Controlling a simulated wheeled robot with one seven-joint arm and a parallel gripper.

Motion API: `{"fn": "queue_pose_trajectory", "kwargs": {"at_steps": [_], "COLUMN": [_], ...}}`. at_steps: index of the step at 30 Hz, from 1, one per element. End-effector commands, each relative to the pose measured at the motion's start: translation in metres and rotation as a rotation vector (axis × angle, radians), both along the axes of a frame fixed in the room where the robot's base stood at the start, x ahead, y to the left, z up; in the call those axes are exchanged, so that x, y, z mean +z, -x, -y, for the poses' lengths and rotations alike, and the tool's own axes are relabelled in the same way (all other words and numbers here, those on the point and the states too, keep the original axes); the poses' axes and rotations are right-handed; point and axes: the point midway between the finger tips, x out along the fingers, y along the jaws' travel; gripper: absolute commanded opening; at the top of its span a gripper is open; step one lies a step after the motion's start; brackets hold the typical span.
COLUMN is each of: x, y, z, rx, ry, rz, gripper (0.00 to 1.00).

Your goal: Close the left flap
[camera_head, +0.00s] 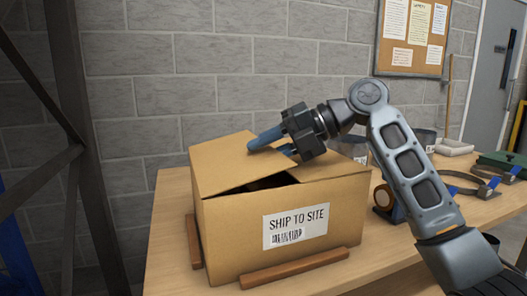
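The cardboard box (235,240) stands on the wooden table with a "SHIP TO SITE" label on its front. Its left flap (220,165) leans inward over the opening, with its free edge raised above the box top. A dark gap (262,184) shows under it along the front. The right flap (335,168) lies about level on the right side. My gripper (268,148) is at the left flap's free edge, its blue fingers apart. One finger overlaps the flap's upper face; whether it touches is unclear. The other finger is partly hidden.
Wooden strips (294,268) lie along the box's front and left sides. A tape roll (384,198), clamps (485,185) and a tray (453,147) are to the right on the table (170,235). A dark metal post (85,150) stands left.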

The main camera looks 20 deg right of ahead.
Motion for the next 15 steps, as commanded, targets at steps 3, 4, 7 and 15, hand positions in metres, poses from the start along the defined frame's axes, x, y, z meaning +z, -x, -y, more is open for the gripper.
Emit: {"fn": "queue_pose_trajectory", "kwargs": {"at_steps": [3, 4, 7, 15], "x": [0.008, 0.01, 0.018, 0.03], "y": [0.006, 0.008, 0.014, 0.026], "z": [0.014, 0.018, 0.032, 0.056], "rx": [-0.002, -0.002, -0.002, 0.001], "ry": [-0.001, -0.001, 0.001, 0.002], "rz": [0.002, 0.003, 0.002, 0.0], "gripper": [0.3, 0.3, 0.3, 0.3]}}
